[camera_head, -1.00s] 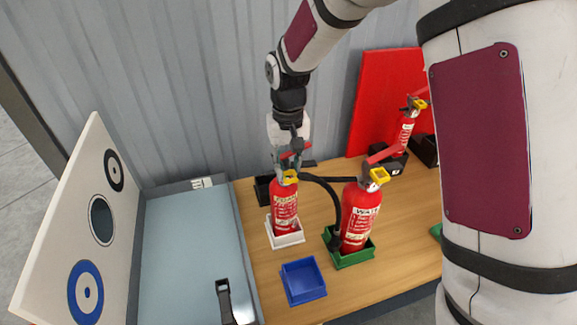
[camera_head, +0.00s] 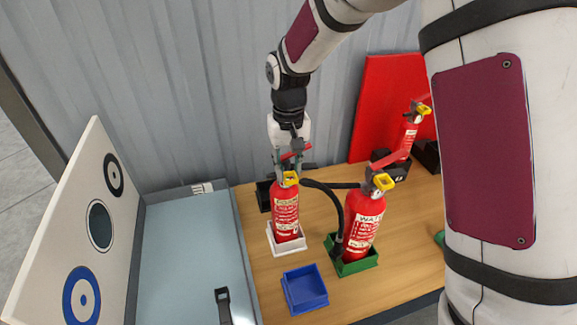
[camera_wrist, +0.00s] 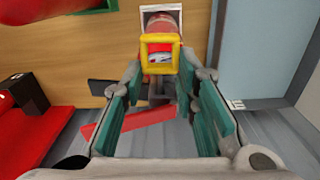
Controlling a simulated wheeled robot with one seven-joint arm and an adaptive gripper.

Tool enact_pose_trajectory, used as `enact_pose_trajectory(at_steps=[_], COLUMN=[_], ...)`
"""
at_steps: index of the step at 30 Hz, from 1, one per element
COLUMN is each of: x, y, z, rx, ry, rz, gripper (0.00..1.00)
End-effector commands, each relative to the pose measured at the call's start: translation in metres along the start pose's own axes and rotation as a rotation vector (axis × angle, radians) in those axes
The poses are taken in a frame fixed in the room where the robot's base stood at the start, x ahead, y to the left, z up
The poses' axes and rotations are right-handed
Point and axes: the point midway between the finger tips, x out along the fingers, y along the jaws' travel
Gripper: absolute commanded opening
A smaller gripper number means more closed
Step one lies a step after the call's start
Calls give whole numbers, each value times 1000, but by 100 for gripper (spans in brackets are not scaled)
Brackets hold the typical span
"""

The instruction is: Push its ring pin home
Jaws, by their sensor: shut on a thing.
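A red extinguisher (camera_head: 285,212) stands upright in a white tray (camera_head: 289,248), with a black hose at its right. Its yellow ring pin (camera_head: 291,178) is at the top, and shows as a square yellow loop (camera_wrist: 160,42) in the wrist view. My gripper (camera_head: 290,172) comes down from above and is shut on the ring pin. In the wrist view the teal-padded fingertips (camera_wrist: 163,72) sit at either side of the loop. The red lever (camera_wrist: 148,120) shows between the fingers. The pin's shaft and its hole are hidden, so I cannot tell how deep it sits.
A second red extinguisher (camera_head: 363,222) with its own yellow ring stands in a green tray (camera_head: 357,267), close at right. A third (camera_head: 410,134) is behind it by a red panel (camera_head: 379,100). An empty blue tray (camera_head: 304,289) lies in front. A white target board (camera_head: 68,235) leans at left.

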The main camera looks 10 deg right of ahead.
Motion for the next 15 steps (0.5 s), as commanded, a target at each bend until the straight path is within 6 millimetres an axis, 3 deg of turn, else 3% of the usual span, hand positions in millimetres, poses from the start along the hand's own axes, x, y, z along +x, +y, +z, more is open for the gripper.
enact_pose_trajectory(at_steps=[15], x=[1], y=[0], z=[14], rx=[0], ry=[-4], rz=[1], gripper=[8])
